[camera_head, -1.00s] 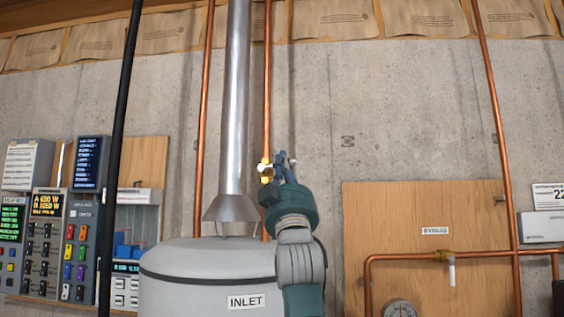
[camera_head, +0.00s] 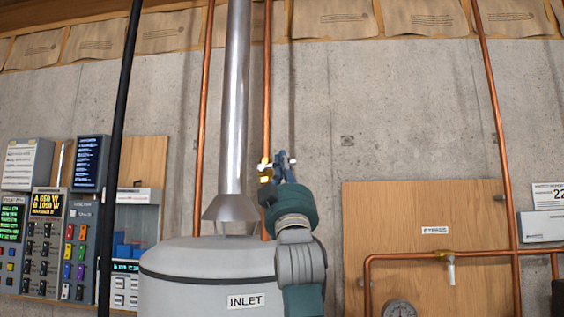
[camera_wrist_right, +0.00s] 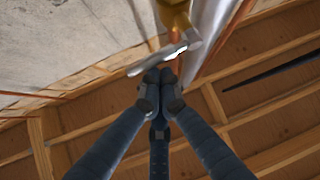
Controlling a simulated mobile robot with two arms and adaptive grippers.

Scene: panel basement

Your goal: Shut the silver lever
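The silver lever (camera_wrist_right: 168,56) sits on a brass valve (camera_wrist_right: 175,14) in the right wrist view, lying across just beyond my fingertips. In the head view the brass valve (camera_head: 266,176) is on a vertical copper pipe above the tank, and a pale end of the lever (camera_head: 292,161) shows beside my fingers. My right gripper (camera_wrist_right: 160,78) has its fingertips together with nothing visible between them. It also shows in the head view (camera_head: 281,158), right at the valve. I cannot tell whether the fingertips touch the lever. My left gripper is not in view.
A grey tank labelled INLET (camera_head: 205,265) stands below, with a silver duct (camera_head: 235,100) rising from it. A wooden panel (camera_head: 420,215) with another valve (camera_head: 451,262) is at right. Control panels (camera_head: 45,240) and a black pole (camera_head: 120,130) are at left.

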